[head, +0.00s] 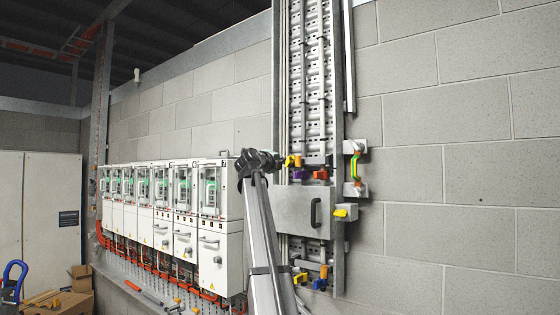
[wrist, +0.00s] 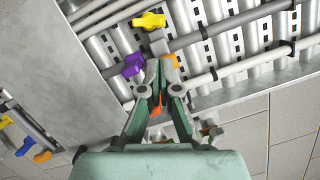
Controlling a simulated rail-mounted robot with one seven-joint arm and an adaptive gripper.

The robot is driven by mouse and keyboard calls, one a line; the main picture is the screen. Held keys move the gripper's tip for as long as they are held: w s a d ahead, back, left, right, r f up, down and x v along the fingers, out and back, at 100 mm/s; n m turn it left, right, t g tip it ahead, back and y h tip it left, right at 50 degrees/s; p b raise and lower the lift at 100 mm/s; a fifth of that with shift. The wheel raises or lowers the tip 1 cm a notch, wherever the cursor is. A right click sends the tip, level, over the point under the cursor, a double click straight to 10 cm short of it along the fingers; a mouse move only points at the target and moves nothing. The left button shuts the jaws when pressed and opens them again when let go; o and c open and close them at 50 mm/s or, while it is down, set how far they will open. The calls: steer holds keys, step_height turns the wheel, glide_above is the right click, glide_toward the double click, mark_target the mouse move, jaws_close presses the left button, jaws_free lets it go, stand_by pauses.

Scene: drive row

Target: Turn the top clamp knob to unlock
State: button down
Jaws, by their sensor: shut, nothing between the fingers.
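The wrist view shows the yellow (wrist: 149,20), purple (wrist: 134,64) and partly hidden orange (wrist: 173,61) knobs. Contact cannot be told.
A grey cover plate (head: 293,211) with a black handle sits below the upper knobs. Lower yellow (head: 299,278) and orange (head: 323,271) knobs are under it. A bracket with a yellow-green handle (head: 354,168) stands right. White drive cabinets (head: 228,243) line the left.

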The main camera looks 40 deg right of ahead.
mark_target(290, 159)
steer(key=p+x, duration=0.4)
steer(key=x, duration=0.4)
steer(key=shift+w+d+r, duration=0.15)
steer(key=shift+d, duration=0.15)
steer(key=shift+w+d+p, duration=0.2)
steer(key=shift+d+p, duration=0.1)
